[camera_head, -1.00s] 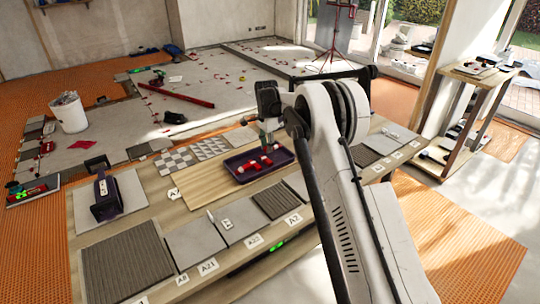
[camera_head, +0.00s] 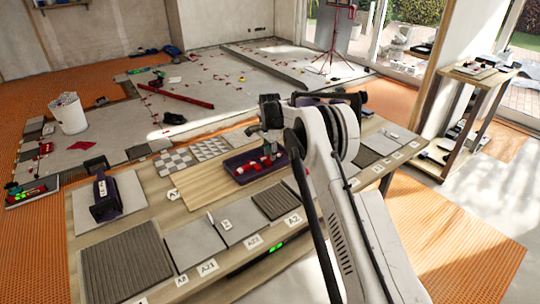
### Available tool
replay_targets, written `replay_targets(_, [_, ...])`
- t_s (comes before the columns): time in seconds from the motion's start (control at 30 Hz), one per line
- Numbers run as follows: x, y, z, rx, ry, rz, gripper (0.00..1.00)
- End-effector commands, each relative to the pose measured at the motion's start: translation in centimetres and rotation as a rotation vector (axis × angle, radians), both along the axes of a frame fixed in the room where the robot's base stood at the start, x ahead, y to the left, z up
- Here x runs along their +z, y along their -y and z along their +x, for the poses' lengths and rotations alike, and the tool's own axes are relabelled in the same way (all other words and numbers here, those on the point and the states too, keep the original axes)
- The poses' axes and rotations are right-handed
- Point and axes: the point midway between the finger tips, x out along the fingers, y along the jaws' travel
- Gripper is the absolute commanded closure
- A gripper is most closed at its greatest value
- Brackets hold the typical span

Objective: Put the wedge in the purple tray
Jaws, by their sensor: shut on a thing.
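The purple tray (camera_head: 241,180) lies on the wooden board on the long table, left of my arm. Several small red and white pieces lie inside it. My gripper (camera_head: 270,153) points down over the right part of the tray and is shut on a small piece, seemingly the wedge (camera_head: 273,156). The wedge is too small and too close to the red pieces to make out its shape or whether it touches the tray. My arm hides the area right of the tray.
Grey tile samples (camera_head: 193,243) with label cards line the table's front. A purple-handled tool (camera_head: 104,196) stands on a grey tile at the left. A checkered tile sheet (camera_head: 190,156) lies behind the board. A white bucket (camera_head: 68,113) stands on the floor, and a shelf cart (camera_head: 462,110) stands at the right.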

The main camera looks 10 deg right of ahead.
Motion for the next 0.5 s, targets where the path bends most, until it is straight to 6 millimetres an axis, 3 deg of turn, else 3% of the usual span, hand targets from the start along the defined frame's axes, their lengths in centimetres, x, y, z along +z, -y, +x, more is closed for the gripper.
replay_targets(0.1, [-0.4, -0.01, 0.0, 0.0, 0.0, 0.0, 1.0])
replay_targets(0.13, [-0.35, -0.01, 0.0, 0.0, 0.0, 0.0, 0.8])
replay_targets(0.27, [-0.27, -0.01, 0.0, 0.0, 0.0, 0.0, 0.64])
replay_targets(0.5, [-0.23, 0.0, 0.0, 0.0, 0.0, 0.0, 0.64])
